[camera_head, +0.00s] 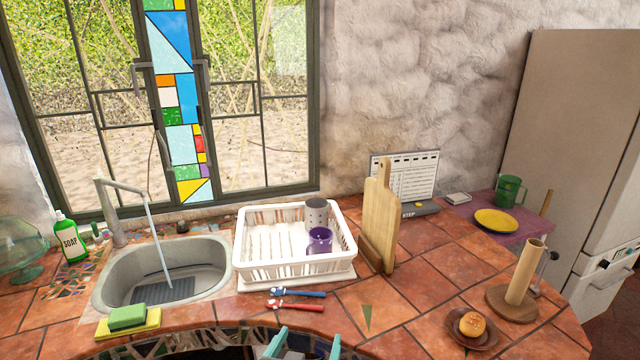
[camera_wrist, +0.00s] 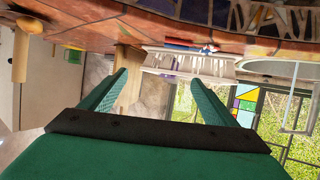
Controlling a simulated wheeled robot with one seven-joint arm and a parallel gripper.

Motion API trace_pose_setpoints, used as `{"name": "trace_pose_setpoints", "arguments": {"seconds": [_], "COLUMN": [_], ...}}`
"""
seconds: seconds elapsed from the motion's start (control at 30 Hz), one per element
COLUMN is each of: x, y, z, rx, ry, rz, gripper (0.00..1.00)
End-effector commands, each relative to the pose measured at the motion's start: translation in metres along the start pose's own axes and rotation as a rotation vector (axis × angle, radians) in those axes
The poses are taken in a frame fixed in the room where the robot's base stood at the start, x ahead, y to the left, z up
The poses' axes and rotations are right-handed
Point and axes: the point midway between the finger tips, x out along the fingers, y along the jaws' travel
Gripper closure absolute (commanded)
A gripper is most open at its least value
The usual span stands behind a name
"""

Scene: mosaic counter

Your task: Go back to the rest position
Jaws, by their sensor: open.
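My gripper (camera_head: 305,345) shows at the bottom edge of the head view, its two teal fingers apart with nothing between them. It is in front of the counter's near edge. In the wrist view my gripper (camera_wrist: 170,95) is also open and empty, and the picture is upside down. The counter (camera_head: 350,300), with orange tiles and a mosaic front, lies beyond the fingers. Most of my arm is out of view.
A sink (camera_head: 165,272) with running water is left.

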Motion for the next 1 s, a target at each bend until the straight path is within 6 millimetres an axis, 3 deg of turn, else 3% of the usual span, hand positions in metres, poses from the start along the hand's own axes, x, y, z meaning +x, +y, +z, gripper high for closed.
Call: {"name": "trace_pose_setpoints", "arguments": {"seconds": [0.27, 0.53, 0.77, 1.0], "x": [0.002, -0.008, -0.033, -0.072], "y": [0.003, 0.01, 0.019, 0.032], "z": [0.039, 0.105, 0.163, 0.215], "rx": [-0.04, -0.092, -0.116, -0.117], "ry": [0.008, 0.024, 0.045, 0.065], "rz": [-0.026, -0.079, -0.128, -0.168], "gripper": [0.18, 0.18, 0.18, 0.18]}}
